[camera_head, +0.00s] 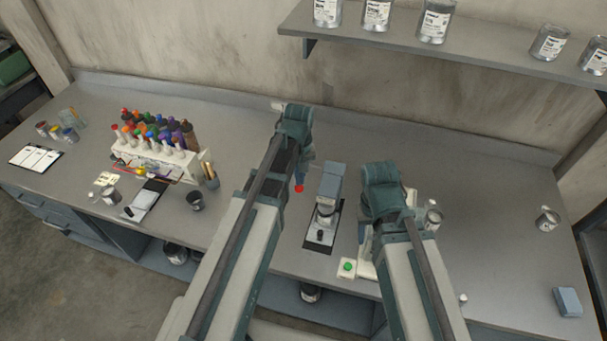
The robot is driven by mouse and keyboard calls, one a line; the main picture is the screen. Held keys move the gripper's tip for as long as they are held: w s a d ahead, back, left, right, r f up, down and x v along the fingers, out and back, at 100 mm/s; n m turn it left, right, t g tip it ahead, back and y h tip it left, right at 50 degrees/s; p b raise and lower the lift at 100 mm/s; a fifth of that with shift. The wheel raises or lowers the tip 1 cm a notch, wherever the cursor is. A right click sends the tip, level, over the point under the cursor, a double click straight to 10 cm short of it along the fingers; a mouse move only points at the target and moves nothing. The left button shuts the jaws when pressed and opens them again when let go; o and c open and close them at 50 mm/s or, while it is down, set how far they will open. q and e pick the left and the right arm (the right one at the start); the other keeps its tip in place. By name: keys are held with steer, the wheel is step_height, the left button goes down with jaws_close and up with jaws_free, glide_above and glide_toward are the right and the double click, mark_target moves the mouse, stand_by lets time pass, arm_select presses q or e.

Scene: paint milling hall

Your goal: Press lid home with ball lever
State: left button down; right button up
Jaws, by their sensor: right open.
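A red ball (299,188) on a short blue lever shows just right of my left arm, at the middle of the bench.
A blue-grey device (331,183) on a black base stands between my arms. A green button box (347,267) is near the front edge. A rack of coloured bottles (155,146) stands left, and a shelf (455,50) with cans overhangs the back. The right bench is mostly clear.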

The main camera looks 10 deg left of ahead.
arm_select(q)
steer(key=shift+f+b, duration=1.4)
steer(key=shift+f, duration=0.2)
steer(key=shift+r, duration=0.15)
steer(key=shift+r, duration=0.1)
steer(key=shift+r+p, duration=3.45)
steer(key=shift+p, duration=0.3)
step_height(320, 180, up, 5)
steer(key=p, duration=0.5)
